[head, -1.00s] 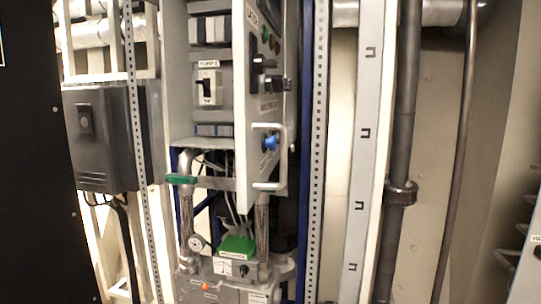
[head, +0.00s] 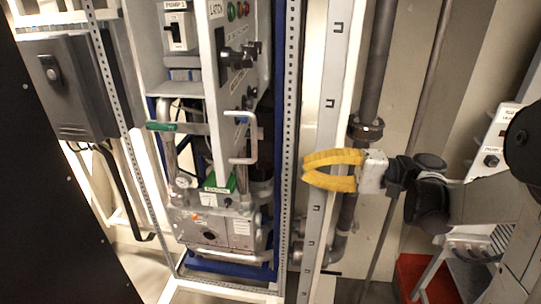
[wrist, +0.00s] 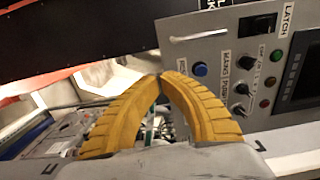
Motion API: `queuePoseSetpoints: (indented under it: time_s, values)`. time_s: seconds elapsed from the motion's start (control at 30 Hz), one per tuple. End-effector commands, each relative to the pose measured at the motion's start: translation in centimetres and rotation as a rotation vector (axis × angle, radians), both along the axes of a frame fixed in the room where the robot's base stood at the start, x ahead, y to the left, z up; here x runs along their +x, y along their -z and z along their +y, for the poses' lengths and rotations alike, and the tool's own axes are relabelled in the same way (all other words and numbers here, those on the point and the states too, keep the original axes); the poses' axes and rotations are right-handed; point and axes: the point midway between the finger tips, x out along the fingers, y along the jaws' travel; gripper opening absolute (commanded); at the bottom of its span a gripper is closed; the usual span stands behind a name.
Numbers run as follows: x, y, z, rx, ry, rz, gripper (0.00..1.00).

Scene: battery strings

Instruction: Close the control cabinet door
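The control cabinet door (head: 222,60) is a light grey panel labelled LATCH. It stands open, swung out from the cabinet, with the cabinet's inside showing at its left. Its pale bar handle (head: 243,138) is near the lower free edge. In the wrist view the door's front face (wrist: 222,60) fills the upper right, with the handle (wrist: 200,36), a blue button and black knobs. My gripper (head: 306,169) has yellow fingers and is right of the door in the head view, apart from the handle. In the wrist view its fingertips (wrist: 160,77) meet with nothing between them.
A perforated upright (head: 291,110) and a vertical pipe (head: 377,60) stand right of the cabinet. A pump unit (head: 215,225) sits below the door. A dark grey box (head: 75,85) is at the left. A red bin (head: 420,275) is at the lower right.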

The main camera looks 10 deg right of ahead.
Motion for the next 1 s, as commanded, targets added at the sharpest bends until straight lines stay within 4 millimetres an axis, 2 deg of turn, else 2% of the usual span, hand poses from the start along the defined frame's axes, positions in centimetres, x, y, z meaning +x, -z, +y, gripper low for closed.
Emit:
queuePoseSetpoints:
  time_s: [0.17,0.4,0.6,0.8,1.0]
  values:
    - [0.7,0.1,2.8,-0.002,-0.005,0.001,0.00]
    - [2.1,0.1,7.9,-0.003,-0.006,0.002,0.00]
    - [3.1,0.1,11.2,-0.003,-0.003,0.002,0.00]
    - [3.6,0.1,12.8,-0.003,-0.001,0.002,0.00]
    - [3.8,0.1,13.0,-0.003,0.001,0.002,0.00]
